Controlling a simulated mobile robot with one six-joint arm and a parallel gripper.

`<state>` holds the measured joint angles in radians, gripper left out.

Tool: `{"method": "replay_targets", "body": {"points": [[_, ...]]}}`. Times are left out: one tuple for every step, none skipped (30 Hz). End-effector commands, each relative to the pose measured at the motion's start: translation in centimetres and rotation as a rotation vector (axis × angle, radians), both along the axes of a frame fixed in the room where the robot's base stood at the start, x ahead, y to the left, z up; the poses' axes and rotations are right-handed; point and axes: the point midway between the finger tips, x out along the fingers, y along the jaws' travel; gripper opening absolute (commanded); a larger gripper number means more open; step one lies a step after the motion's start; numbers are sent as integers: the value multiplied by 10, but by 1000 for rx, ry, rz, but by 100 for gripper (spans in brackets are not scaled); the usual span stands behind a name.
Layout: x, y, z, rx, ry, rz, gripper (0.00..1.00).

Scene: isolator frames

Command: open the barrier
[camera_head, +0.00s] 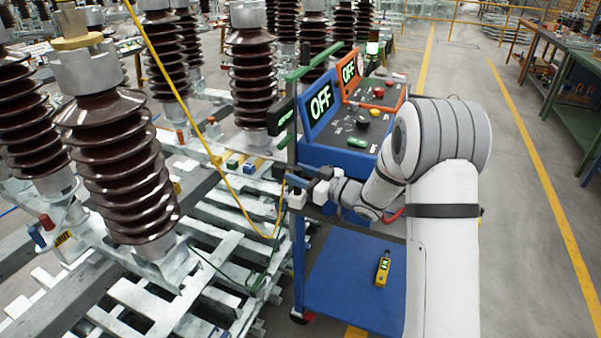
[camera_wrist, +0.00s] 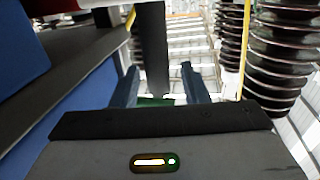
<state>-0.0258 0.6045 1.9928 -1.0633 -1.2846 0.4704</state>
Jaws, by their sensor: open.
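A thin upright post with a green top bar (camera_head: 313,62) stands at the front left corner of the blue cart, and a yellow cable (camera_head: 165,75) hangs to its left. I cannot tell for certain which part is the barrier. My gripper (camera_head: 288,178) is beside the post, low on it. In the wrist view the two fingers of my gripper (camera_wrist: 159,72) are apart, and a dark upright bar (camera_wrist: 153,45) shows between them. Whether the fingers touch it cannot be told. A green piece (camera_wrist: 155,101) shows low between the fingers.
Tall brown insulators (camera_head: 118,160) stand on the left.

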Motion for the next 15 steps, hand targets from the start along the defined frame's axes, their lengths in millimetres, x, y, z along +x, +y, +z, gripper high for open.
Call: {"method": "replay_targets", "body": {"points": [[2,4,0,0,0,1,41],[2,5,0,0,0,1,41],[3,6,0,0,0,1,41],[3,7,0,-1,-1,1,41],[3,7,0,0,0,2,41],[3,8,0,0,0,2,41],[3,7,0,0,0,2,41],[3,7,0,0,0,2,41],[3,7,0,-1,-1,2,41],[3,7,0,-1,-1,2,41],[3,7,0,-1,-1,2,39],[3,7,0,-1,-1,2,36],[3,7,0,-1,-1,2,33],[3,8,0,-1,-1,2,31],[3,8,0,-1,-1,2,28]]}}
